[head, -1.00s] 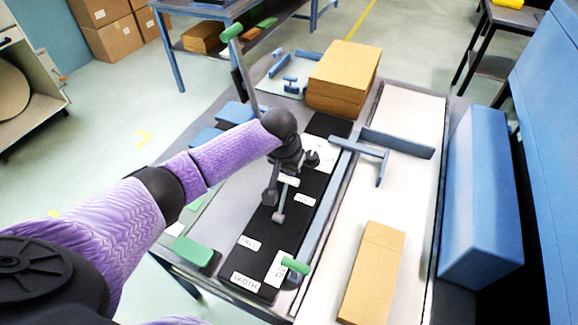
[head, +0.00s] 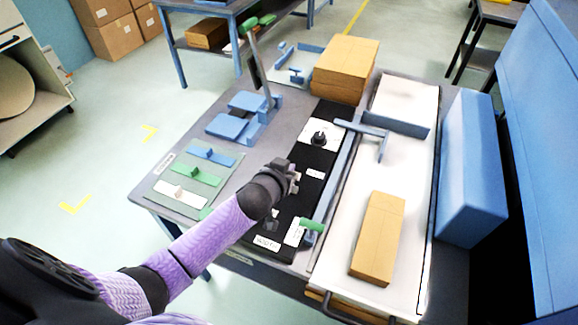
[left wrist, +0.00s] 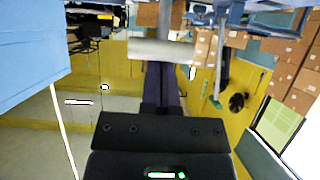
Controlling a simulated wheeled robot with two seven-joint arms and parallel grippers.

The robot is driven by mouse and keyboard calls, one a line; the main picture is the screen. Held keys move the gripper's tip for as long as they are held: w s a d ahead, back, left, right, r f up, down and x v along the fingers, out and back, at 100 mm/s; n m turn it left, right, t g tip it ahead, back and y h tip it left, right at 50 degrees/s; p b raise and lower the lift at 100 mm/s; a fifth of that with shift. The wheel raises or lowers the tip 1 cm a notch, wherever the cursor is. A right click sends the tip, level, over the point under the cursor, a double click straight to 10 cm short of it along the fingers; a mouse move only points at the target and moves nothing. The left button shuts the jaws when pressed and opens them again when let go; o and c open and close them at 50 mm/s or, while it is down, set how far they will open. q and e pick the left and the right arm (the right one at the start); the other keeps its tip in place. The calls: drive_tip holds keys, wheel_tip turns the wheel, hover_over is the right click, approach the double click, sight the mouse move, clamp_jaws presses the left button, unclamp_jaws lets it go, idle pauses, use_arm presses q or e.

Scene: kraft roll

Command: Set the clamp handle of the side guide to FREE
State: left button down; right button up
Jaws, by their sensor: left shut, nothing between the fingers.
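The side guide is a blue T-shaped piece (head: 402,123) on the white bed. Beside the bed, a black panel (head: 325,113) carries white labels, too small to read surely. My left gripper (head: 294,178) is over the panel's middle, fingers shut and empty. It hides the panel part where a grey lever stood. A small grey piece (head: 271,222) shows just nearer; I cannot tell if it is the clamp handle. In the left wrist view the shut fingers (left wrist: 162,85) point at a grey bar (left wrist: 160,52); contact is unclear. My right gripper is out of view.
A green handle (head: 312,225) stands at the panel's near end, and a black knob (head: 318,138) at its far end. A cardboard-coloured block (head: 378,238) lies on the bed. A tall green-topped lever (head: 257,70) rises behind my left gripper. Boxes (head: 345,68) stand at the back.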

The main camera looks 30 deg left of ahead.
use_arm(q)
drive_tip(key=shift+s+d+f+t+b, duration=0.1)
drive_tip(key=shift+s+f+t+b, duration=0.25)
drive_tip(key=shift+s, duration=0.2)
drive_tip(key=shift+s+a+f+t+b, duration=0.1)
drive_tip(key=shift+s+f+t+b, duration=0.15)
drive_tip(key=shift+s+t, duration=0.3)
drive_tip(key=shift+s+d+f+t+b, duration=0.1)
drive_tip(key=shift+s+f+t+b, duration=0.2)
drive_tip(key=shift+s, duration=0.3)
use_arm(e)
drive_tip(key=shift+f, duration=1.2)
use_arm(q)
wheel_tip(320, 180, up, 4)
drive_tip(key=w+p, duration=0.1)
drive_tip(key=p, duration=0.3)
drive_tip(key=p+v, duration=0.1)
drive_tip(key=v, duration=0.8)
drive_tip(key=shift+f, duration=0.45)
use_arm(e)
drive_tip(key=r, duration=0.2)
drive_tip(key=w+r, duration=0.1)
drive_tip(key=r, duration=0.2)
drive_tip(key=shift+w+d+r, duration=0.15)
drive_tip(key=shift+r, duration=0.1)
use_arm(q)
drive_tip(key=shift+s, duration=0.1)
